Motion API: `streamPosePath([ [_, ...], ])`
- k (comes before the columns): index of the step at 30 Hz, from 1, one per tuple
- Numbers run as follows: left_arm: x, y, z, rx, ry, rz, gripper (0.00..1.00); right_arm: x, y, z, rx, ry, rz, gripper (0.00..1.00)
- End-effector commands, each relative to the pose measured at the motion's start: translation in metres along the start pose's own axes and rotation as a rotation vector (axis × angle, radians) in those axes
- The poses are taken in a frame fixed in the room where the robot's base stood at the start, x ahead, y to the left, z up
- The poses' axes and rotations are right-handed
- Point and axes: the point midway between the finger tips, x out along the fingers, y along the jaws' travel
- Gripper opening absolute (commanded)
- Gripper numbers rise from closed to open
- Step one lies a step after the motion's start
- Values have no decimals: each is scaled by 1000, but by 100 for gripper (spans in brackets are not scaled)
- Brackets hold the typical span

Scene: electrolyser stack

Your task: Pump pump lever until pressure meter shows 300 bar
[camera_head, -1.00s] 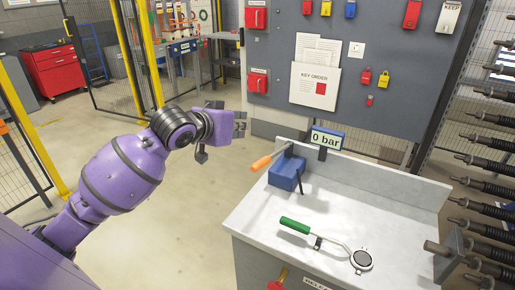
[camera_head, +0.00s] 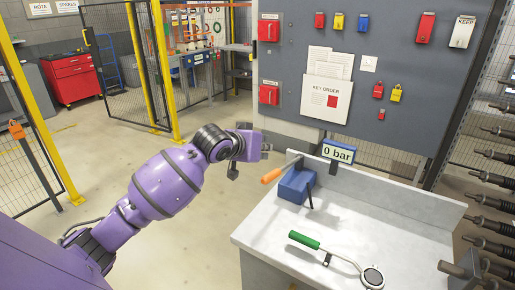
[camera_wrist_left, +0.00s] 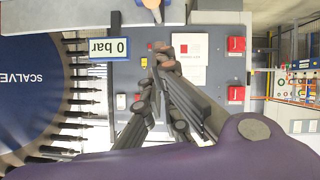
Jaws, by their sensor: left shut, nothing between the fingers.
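The pump is a blue block (camera_head: 297,186) on the bench, with a lever (camera_head: 271,176) that has an orange handle pointing left. The pressure meter (camera_head: 338,153) behind it reads 0 bar. My right gripper is not in view.
A green-handled wrench (camera_head: 304,240) lies on the grey bench (camera_head: 262,232). A grey board (camera_head: 300,103) with locks and papers stands behind. Open floor lies left of the bench.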

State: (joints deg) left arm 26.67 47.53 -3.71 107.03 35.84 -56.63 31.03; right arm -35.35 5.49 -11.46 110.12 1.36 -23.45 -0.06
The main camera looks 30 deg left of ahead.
Motion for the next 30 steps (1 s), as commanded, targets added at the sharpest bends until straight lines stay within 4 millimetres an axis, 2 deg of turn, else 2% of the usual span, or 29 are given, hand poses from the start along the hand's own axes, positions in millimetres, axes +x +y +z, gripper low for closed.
streamPosePath([
  [3,26,0,2,-2,-4,1,0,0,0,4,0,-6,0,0],
  [6,27,0,18,0,-3,0,0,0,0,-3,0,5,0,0],
  [12,31,0,35,0,1,1,0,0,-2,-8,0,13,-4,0],
  [25,33,0,40,0,-1,0,0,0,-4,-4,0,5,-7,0],
  [30,50,-3,48,-1,27,7,0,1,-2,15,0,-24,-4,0],
])
